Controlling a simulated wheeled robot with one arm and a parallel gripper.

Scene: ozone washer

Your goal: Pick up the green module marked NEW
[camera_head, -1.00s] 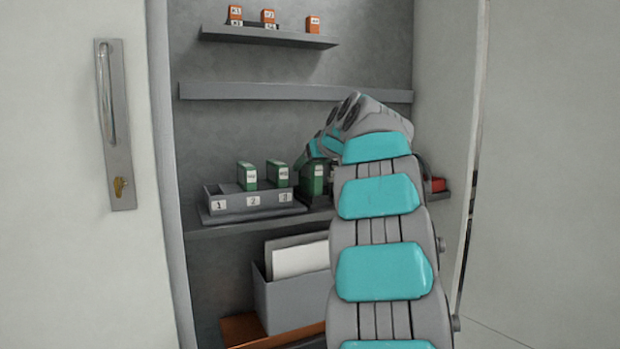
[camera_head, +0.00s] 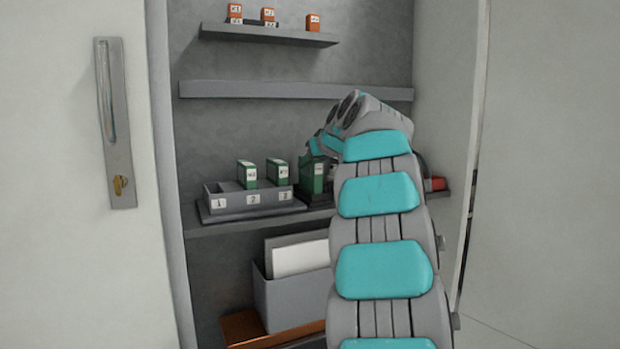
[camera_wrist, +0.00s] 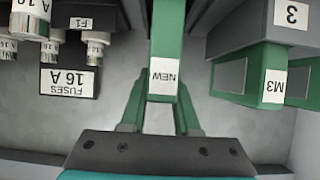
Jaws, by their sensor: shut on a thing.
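The green module marked NEW (camera_wrist: 165,45) is in the middle of the wrist view, with its white label facing the camera. In the head view the green module (camera_head: 311,178) stands just right of the numbered grey rack. My gripper (camera_wrist: 160,92) has its two green fingers shut on the module, one at each side. In the head view my gripper (camera_head: 318,150) is partly hidden by my arm. Whether the module's base touches the shelf is hard to tell.
The grey rack (camera_head: 228,211), numbered 1 to 3, holds two green modules; M3 (camera_wrist: 262,80) is close right of my gripper. A fuse block marked 16 A (camera_wrist: 68,82) is to the left. Orange modules stand on the upper shelf (camera_head: 290,37). A grey bin (camera_head: 290,303) is below.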

